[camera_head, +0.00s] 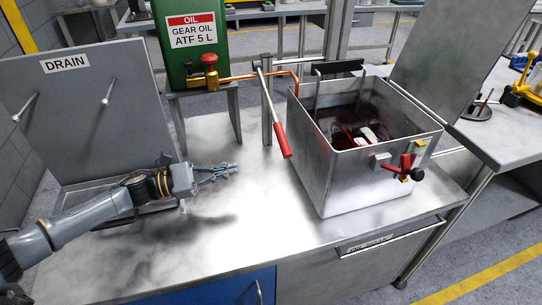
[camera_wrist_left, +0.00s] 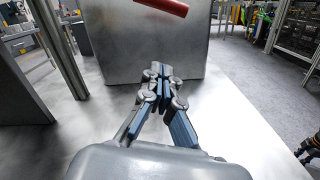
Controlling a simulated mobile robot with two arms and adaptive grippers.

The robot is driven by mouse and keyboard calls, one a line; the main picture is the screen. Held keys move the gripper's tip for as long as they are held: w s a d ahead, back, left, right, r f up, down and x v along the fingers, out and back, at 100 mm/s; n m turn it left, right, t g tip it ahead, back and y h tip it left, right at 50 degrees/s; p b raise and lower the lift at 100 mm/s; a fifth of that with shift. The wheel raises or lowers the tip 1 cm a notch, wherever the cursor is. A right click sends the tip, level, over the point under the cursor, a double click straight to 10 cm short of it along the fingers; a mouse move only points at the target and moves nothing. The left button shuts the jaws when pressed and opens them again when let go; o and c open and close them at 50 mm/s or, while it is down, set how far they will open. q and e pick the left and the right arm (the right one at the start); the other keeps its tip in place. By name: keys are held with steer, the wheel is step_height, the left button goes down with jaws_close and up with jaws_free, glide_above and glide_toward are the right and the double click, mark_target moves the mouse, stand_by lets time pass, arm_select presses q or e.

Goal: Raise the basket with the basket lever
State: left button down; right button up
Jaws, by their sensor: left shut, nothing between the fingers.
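A lever with a long red handle (camera_head: 281,140) hangs down along the left side of an open metal tank (camera_head: 345,178). The red handle (camera_wrist_left: 163,6) also shows at the top of the left wrist view, in front of the tank wall (camera_wrist_left: 150,45). Inside the tank are dark and red parts; the basket itself is hard to make out. A black bar (camera_head: 338,68) stands at the tank's back rim. My left gripper (camera_head: 233,168) is shut and empty above the bench, left of the lever and apart from it. Its closed fingertips (camera_wrist_left: 161,70) show in the wrist view.
A green gear oil container (camera_head: 190,65) on a stand has a red valve knob (camera_head: 209,59) and a copper pipe. A red-handled valve (camera_head: 405,165) sits on the tank's front right. A drain panel (camera_head: 80,120) stands at left. The bench top (camera_head: 245,225) before the tank is clear.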

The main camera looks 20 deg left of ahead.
arm_select(q)
steer(key=w+d+r+p, duration=0.4)
steer(key=d, duration=0.5)
steer(key=shift+w+d+p, duration=0.35)
steer(key=shift+d+p, duration=0.05)
steer(key=shift+r, duration=0.1)
